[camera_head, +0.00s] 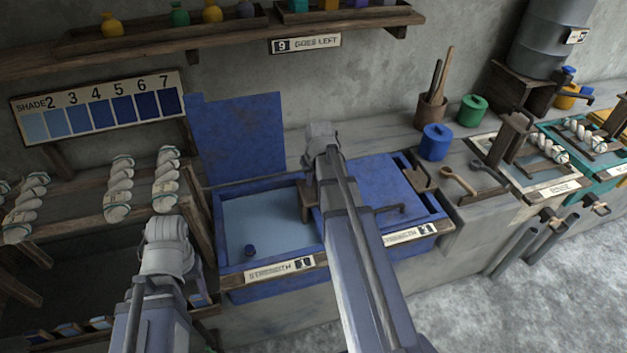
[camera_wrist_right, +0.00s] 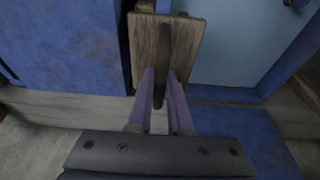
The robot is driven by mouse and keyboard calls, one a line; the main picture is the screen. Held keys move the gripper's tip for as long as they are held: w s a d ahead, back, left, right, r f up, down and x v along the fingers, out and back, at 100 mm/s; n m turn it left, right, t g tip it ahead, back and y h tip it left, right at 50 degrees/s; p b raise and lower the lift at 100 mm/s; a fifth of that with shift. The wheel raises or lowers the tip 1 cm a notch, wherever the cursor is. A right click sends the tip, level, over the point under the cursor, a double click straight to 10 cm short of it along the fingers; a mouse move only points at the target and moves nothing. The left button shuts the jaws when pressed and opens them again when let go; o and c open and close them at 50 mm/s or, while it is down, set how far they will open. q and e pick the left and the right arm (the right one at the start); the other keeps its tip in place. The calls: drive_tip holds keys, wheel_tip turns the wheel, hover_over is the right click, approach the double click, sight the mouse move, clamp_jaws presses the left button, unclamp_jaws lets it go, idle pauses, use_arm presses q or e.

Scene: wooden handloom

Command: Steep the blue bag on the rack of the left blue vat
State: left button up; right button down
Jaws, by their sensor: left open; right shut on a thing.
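The left blue vat (camera_head: 218,235) holds light blue liquid, and its blue lid (camera_head: 237,135) stands open at the back. A small dark blue round thing (camera_head: 249,251) sits in the liquid; I cannot tell if it is the blue bag. A wooden piece (camera_head: 306,205), perhaps the rack, stands at this vat's right side, partly behind my right arm. In the right wrist view, my right gripper (camera_wrist_right: 161,88) is shut on the slim dark bar of a wooden piece (camera_wrist_right: 148,45).
The right blue vat's lid (camera_head: 368,180) is shut. A blue jar (camera_head: 435,142), a green jar (camera_head: 472,110) and a tool pot (camera_head: 431,112) stand on the counter. A shelf (camera_head: 230,40) runs above.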

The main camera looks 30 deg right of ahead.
sight(314, 191)
wheel_tip(314, 191, down, 7)
drive_tip(key=b, duration=0.6)
drive_tip(key=shift+r, duration=0.15)
drive_tip(key=shift+s+r, duration=0.1)
idle(4.4)
